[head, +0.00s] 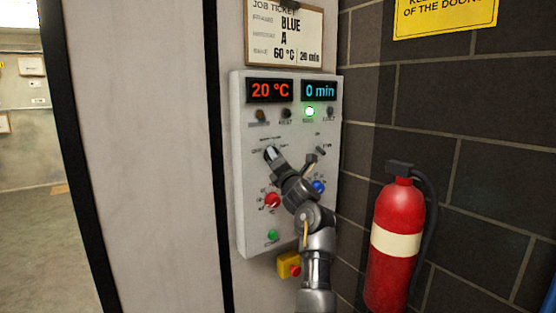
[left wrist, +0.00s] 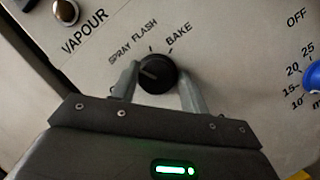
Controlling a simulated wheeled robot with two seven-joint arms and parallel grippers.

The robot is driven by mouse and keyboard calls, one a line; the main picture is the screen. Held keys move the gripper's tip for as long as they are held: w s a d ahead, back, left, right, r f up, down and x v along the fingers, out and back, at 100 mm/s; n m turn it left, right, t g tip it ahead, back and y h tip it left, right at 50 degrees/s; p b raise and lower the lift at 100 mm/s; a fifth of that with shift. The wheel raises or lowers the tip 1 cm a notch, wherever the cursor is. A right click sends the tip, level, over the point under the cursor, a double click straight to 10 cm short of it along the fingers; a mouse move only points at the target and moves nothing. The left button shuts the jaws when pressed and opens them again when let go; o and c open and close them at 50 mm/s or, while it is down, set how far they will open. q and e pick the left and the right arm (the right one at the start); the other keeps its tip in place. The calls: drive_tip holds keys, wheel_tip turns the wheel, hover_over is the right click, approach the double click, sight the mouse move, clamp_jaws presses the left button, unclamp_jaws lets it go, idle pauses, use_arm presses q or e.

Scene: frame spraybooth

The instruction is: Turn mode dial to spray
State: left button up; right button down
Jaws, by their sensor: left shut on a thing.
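The black mode dial (left wrist: 158,73) sits on the grey control panel (head: 250,200), with SPRAY, FLASH and BAKE printed around its upper side. Another label at its lower left is mostly hidden by a finger. A pale mark on the dial points to the left, roughly below the word SPRAY; I cannot tell exactly which label it meets. My left gripper (left wrist: 160,88) is shut on the dial, one finger on each side. In the head view my left gripper (head: 272,154) covers most of the dial. My right gripper is not in view.
A red knob (head: 272,200) and a blue knob (head: 318,187) flank my arm. A red extinguisher (head: 398,215) stands at the right. A job ticket (head: 285,32) hangs above.

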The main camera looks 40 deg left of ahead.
use_arm(q)
drive_tip(key=shift+r+m+t+h, duration=0.3)
drive_tip(key=shift+r+m, duration=0.1)
drive_tip(key=shift+m, duration=0.1)
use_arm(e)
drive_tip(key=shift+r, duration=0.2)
use_arm(q)
drive_tip(key=o, duration=0.6)
drive_tip(key=shift+o, duration=1.2)
drive_tip(key=shift+s+f, duration=0.1)
drive_tip(key=shift+s, duration=0.05)
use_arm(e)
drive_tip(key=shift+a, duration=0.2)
